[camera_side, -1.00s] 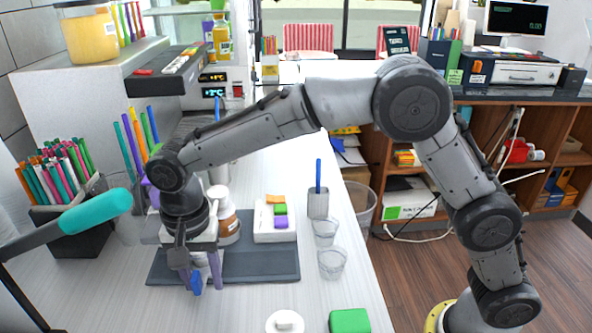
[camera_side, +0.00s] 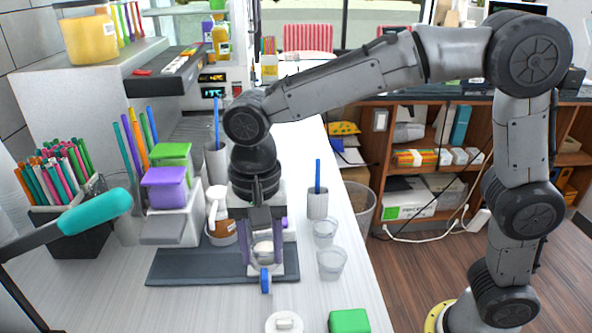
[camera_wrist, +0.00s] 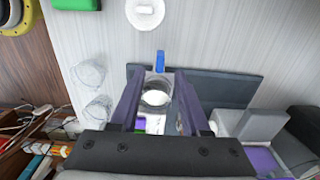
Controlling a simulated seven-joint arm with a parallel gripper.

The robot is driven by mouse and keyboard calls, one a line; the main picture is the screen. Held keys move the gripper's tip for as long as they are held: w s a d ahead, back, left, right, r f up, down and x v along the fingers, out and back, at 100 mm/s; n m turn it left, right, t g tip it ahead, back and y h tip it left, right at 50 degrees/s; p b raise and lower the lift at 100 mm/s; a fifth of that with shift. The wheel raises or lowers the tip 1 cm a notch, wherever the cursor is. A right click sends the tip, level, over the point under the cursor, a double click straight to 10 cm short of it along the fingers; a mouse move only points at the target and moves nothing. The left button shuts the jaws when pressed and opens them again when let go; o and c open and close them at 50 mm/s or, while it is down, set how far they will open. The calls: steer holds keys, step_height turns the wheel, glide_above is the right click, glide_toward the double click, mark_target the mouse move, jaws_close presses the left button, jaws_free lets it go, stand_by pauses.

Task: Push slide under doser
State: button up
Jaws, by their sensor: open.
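My gripper (camera_side: 263,255) is open, pointing down over the dark mat's right part. Its purple fingers stand either side of a clear round cup with white content, seen in the wrist view (camera_wrist: 156,98). A blue tab (camera_side: 265,281), also in the wrist view (camera_wrist: 160,61), sticks out at the near side of the cup. It looks like the slide's handle, but the slide's body is mostly hidden. Whether the fingers touch the cup I cannot tell. A white unit with purple and green boxes (camera_side: 165,188) and a grey ledge stands left; which part is the doser is unclear.
The dark mat (camera_side: 190,268) lies under the gripper. A brown jar (camera_side: 222,233) with a white scoop stands left of my gripper. Two clear cups (camera_side: 331,263) and a blue-pen holder (camera_side: 317,204) stand right. A white lid (camera_side: 285,323) and green block (camera_side: 349,321) lie in front.

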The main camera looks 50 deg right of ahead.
step_height(320, 180, up, 8)
steer(key=s+d+r+m+t, duration=0.1)
steer(key=d+r, duration=0.2)
steer(key=d, duration=0.3)
steer(key=shift+s+d+r+m, duration=0.15)
steer(key=shift+d+r+m, duration=0.15)
steer(key=shift+d+r, duration=0.05)
